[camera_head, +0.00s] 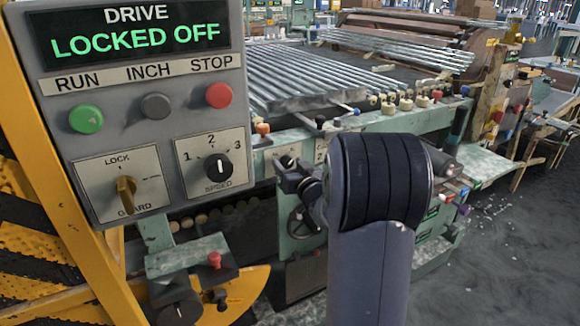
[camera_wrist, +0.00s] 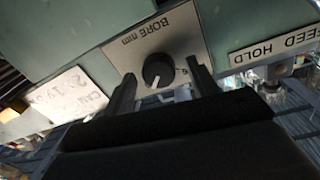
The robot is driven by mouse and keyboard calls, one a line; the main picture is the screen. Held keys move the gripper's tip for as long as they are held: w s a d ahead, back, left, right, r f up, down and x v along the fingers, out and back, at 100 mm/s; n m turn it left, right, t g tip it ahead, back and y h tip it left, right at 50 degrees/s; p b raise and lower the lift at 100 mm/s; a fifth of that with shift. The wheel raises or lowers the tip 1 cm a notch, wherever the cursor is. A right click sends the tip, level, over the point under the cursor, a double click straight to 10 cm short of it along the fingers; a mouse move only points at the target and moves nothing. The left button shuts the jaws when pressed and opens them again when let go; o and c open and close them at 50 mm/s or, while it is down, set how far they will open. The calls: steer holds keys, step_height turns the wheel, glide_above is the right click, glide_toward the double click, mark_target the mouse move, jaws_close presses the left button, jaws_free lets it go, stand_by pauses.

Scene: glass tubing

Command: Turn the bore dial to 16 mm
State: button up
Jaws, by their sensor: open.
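The bore dial (camera_wrist: 158,70) is a round black knob on a pale plate (camera_wrist: 185,35) marked "BORE mm" in the wrist view. Its white pointer mark is toward the bottom of the knob, slightly left. Only part of a scale figure shows at its right; the other figures are hidden or too small to read. My gripper (camera_wrist: 160,69) is open, one dark finger on each side of the knob; contact is not clear. In the head view my gripper (camera_head: 296,184) is small and dark, in front of the green machine, below a pale plate with a knob.
A drive panel (camera_head: 150,105) reading "LOCKED OFF" stands close at left, on a yellow frame (camera_head: 60,190). Glass tubes (camera_head: 310,75) lie on the machine bed. A white card (camera_wrist: 72,92) and a "FEED HOLD" label (camera_wrist: 275,47) flank the dial's plate.

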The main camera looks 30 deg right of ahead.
steer(key=shift+c, duration=0.6)
steer(key=c, duration=0.9)
steer(key=shift+f+n+b, duration=0.15)
steer(key=shift+n+b, duration=0.15)
steer(key=shift+b, duration=0.2)
steer(key=shift+f+n+b, duration=0.15)
steer(key=shift+n+b, duration=0.85)
steer(key=shift+b, duration=0.15)
steer(key=n+b, duration=0.6)
steer(key=shift+t, duration=0.3)
steer(key=n+b, duration=0.3)
steer(key=n, duration=0.2)
steer(key=shift+f+y, duration=0.1)
steer(key=shift+y, duration=0.2)
steer(key=shift+n+y+b, duration=0.3)
steer(key=shift+n+b, duration=1.15)
steer(key=shift+n, duration=1.05)
